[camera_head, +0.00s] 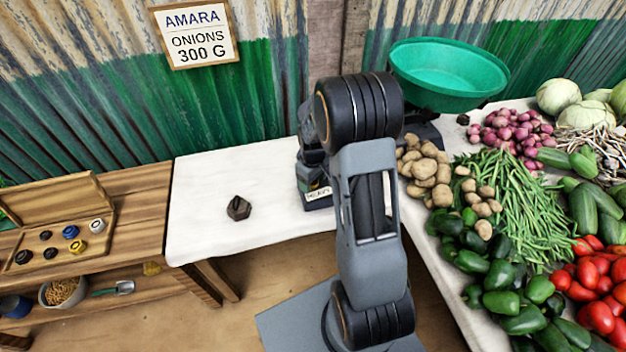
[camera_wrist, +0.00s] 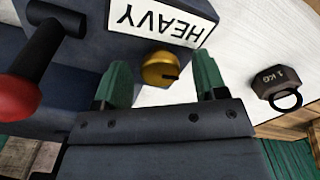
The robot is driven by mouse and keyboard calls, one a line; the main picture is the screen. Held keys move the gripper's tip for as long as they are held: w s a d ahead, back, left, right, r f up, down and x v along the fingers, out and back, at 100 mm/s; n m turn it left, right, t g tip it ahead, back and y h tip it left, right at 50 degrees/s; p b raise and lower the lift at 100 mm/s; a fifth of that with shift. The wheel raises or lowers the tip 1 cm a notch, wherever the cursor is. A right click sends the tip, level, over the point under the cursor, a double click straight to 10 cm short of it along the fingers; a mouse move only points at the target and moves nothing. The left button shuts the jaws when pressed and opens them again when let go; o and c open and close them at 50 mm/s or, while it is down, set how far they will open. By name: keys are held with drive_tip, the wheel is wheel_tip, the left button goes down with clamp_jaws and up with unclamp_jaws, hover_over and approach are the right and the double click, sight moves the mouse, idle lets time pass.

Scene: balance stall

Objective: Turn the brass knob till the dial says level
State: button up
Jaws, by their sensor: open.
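The brass knob (camera_wrist: 158,70) is on the dark body of the balance (camera_wrist: 85,65) in the wrist view, with a dark slot in its face. The white dial plate (camera_wrist: 160,22) beside it reads HEAVY, upside down in this view; it also shows small in the head view (camera_head: 318,194). My gripper (camera_wrist: 163,66) is open, its two green fingers on either side of the knob in the picture. I cannot tell whether they touch it. The green pan (camera_head: 447,72) of the balance stands right of my arm. My arm hides much of the balance and the knob in the head view.
A red-tipped dark lever (camera_wrist: 40,65) sticks out near my gripper's left. A dark 1 KG weight (camera_wrist: 281,86) lies on the white cloth. Vegetables, such as potatoes (camera_head: 425,172), crowd the right. A wooden box of small weights (camera_head: 60,235) is at left. A sign (camera_head: 195,33) reads AMARA ONIONS 300 G.

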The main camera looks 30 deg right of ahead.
drive_tip(key=c, duration=0.9)
drive_tip(key=shift+c, duration=0.2)
drive_tip(key=n, duration=0.4)
drive_tip(key=shift+n+b, duration=0.3)
drive_tip(key=shift+b, duration=0.05)
drive_tip(key=shift+n, duration=1.9)
drive_tip(key=o, duration=0.9)
